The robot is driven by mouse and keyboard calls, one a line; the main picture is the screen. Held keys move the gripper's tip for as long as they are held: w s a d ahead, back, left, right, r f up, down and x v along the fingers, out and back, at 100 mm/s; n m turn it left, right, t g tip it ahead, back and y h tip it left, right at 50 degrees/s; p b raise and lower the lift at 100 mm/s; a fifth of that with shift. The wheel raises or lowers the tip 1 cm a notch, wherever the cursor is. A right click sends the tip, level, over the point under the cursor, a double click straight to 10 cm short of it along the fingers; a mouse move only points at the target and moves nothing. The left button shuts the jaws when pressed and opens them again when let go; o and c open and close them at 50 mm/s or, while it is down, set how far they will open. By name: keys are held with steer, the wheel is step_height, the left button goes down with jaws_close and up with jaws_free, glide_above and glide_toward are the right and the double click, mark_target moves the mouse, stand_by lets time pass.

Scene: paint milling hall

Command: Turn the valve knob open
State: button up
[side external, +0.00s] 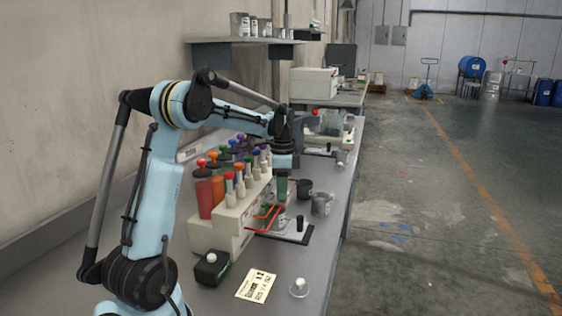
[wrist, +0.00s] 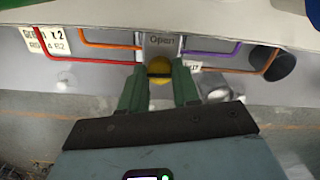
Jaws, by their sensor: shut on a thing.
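The valve knob (wrist: 159,67) is a yellow, rounded piece between my two green fingers in the wrist view. In the side view my gripper (side external: 282,188) points down at the front of the cream paint dispenser (side external: 218,238). The knob cannot be made out there. The angle of the knob is hard to tell.
Orange, red and purple bent tubes run on both sides of the knob. Several colored paint cylinders stand on the dispenser. A dark cup (side external: 304,188) and grey metal mug (side external: 321,204) stand close right of my gripper. A printed card (side external: 256,286) lies at the bench front.

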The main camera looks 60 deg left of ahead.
steer(key=n, duration=0.4)
steer(key=shift+n, duration=0.3)
steer(key=n, duration=0.9)
steer(key=shift+n, duration=1.9)
steer(key=o, duration=1.1)
steer(key=shift+c, duration=0.2)
steer(key=shift+r, duration=0.1)
step_height(320, 180, up, 12)
